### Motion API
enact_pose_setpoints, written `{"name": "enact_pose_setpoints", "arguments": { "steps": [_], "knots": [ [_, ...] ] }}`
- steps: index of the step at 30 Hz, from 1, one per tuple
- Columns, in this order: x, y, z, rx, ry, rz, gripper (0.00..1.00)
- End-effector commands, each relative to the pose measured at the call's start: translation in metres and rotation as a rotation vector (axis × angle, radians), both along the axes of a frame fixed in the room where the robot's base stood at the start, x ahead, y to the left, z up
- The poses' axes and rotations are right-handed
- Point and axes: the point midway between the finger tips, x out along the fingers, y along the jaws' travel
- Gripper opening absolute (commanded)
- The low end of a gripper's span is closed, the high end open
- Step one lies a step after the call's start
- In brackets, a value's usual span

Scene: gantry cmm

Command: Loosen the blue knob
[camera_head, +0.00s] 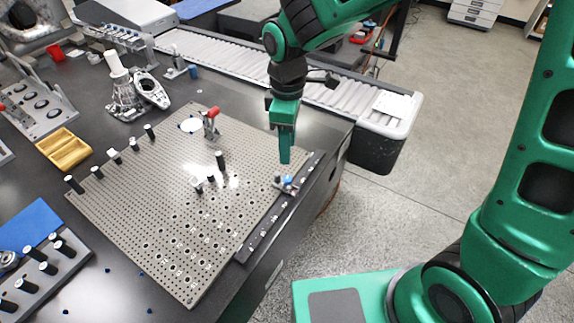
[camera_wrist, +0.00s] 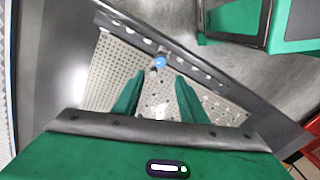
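The blue knob (camera_head: 288,180) is small and sits on a fixture at the right edge of the perforated plate, beside the dark rail. In the wrist view the blue knob (camera_wrist: 160,62) shows ahead of the fingers, roughly midway between them and apart from both. My gripper (camera_head: 285,158) points down just above the knob in the head view. In the wrist view my gripper (camera_wrist: 160,82) has its two green fingers spread apart with nothing between them.
The perforated plate (camera_head: 150,210) carries several black pins and a red-handled clamp (camera_head: 212,118). A dark rail (camera_head: 262,228) runs along its right edge, near the table edge. A roller conveyor (camera_head: 230,55) stands behind. Open floor lies to the right.

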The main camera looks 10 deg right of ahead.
Motion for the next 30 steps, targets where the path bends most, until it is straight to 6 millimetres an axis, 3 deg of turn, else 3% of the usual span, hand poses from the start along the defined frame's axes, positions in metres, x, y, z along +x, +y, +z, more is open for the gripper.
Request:
{"name": "enact_pose_setpoints", "arguments": {
  "steps": [9,15,23,30],
  "knots": [
    [0.0,0.0,0.001,-0.002,-0.001,-0.66,0.39],
    [0.0,0.0,0.001,-0.002,0.0,-1.003,0.39],
    [0.0,0.0,-0.001,-0.002,0.0,-1.18,0.39],
    [-0.001,-0.001,-0.029,-0.007,0.002,-1.183,0.39]
  ]
}}
